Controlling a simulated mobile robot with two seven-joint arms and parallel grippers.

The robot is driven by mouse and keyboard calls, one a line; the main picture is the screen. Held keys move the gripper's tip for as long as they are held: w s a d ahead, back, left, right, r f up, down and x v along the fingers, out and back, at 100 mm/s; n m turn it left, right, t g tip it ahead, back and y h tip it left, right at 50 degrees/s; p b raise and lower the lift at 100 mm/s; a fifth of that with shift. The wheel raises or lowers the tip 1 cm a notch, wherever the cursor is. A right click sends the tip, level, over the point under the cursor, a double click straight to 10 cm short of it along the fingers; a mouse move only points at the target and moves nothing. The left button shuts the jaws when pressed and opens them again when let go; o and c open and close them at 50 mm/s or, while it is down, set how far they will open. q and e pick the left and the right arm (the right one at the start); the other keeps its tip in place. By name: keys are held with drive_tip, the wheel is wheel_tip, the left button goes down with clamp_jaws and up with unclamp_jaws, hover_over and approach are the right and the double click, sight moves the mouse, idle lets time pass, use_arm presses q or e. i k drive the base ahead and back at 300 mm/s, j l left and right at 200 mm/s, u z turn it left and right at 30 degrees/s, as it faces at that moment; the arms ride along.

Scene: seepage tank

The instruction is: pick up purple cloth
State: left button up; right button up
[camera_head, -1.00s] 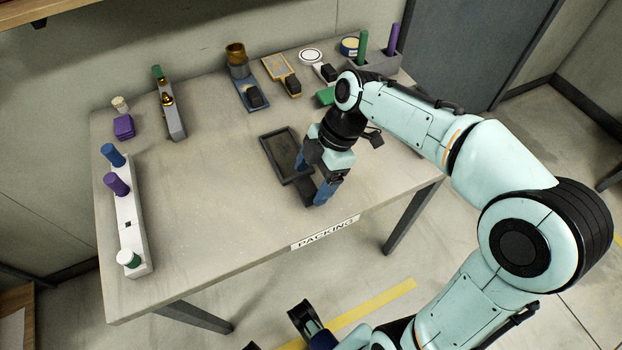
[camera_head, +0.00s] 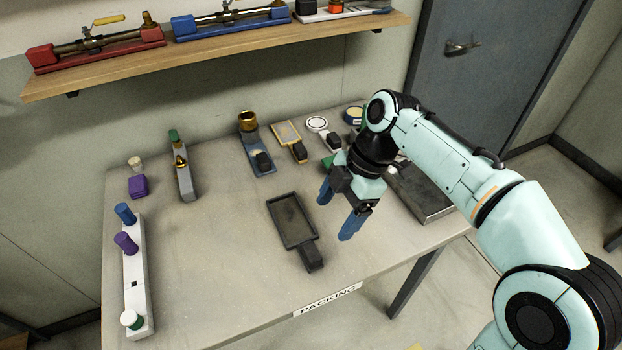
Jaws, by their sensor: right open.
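The purple cloth (camera_head: 138,186) is a small, folded, block-like purple piece lying at the back left of the table (camera_head: 215,255). A pale stopper-like thing stands just behind it. My right gripper (camera_head: 338,208) is open and empty, its two blue fingers pointing down above the table right of the middle. It is well to the right of the cloth and apart from it. My left gripper is not in view.
A dark tray with a handle (camera_head: 291,222) lies mid-table. A white rack (camera_head: 134,285) with blue, purple and green-white pieces stands at left. Several tools line the back edge. A wooden shelf (camera_head: 220,48) with valve assemblies hangs above. The left-centre table is clear.

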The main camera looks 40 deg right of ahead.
sight(138, 184)
drive_tip(key=k, duration=1)
